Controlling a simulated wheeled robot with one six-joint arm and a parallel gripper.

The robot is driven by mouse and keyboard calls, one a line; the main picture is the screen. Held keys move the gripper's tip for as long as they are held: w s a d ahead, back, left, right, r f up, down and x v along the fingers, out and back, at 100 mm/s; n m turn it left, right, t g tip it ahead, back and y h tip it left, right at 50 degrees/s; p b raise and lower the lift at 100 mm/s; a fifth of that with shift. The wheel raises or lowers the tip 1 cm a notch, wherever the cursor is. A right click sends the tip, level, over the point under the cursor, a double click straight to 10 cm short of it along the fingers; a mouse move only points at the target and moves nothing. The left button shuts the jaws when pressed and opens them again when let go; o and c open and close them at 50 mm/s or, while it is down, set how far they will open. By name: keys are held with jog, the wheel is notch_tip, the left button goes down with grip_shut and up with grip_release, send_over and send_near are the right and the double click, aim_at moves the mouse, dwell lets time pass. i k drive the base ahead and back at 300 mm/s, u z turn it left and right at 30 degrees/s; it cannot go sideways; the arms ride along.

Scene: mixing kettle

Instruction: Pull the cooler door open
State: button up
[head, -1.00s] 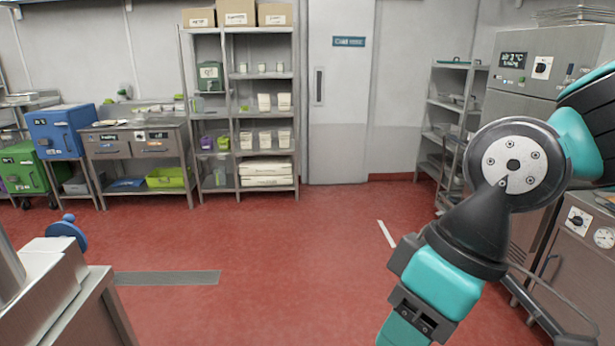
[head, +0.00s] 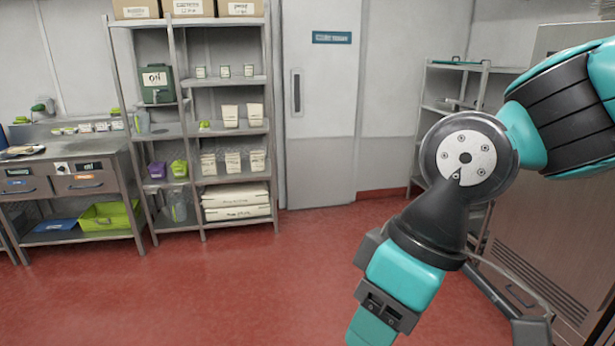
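A pale grey door (head: 321,130) stands shut in the back wall. It has a blue sign (head: 332,38) too blurred to read surely, and a vertical handle plate (head: 297,92) on its left side. A tall steel cabinet (head: 560,170) stands at the right, largely behind my arm. I cannot tell which of these is the cooler. My gripper (head: 372,322) hangs at the lower middle right, in front of the red floor, far short of the grey door and touching nothing visible. Its lower end is cut off by the frame edge, so its fingertips are hidden.
A tall shelf rack (head: 205,130) with tubs and boxes stands left of the door. A steel workbench (head: 75,185) stands further left. A lower rack (head: 445,110) stands right of the door, partly behind my arm. The red floor (head: 230,285) ahead is clear.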

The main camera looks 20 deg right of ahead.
aim_at(565, 228)
jog(key=z, duration=0.35)
jog(key=i, duration=1)
jog(key=z, duration=1.65)
jog(key=i, duration=0.9)
jog(key=z, duration=0.95)
jog(key=i, duration=0.2)
jog(key=z, duration=0.15)
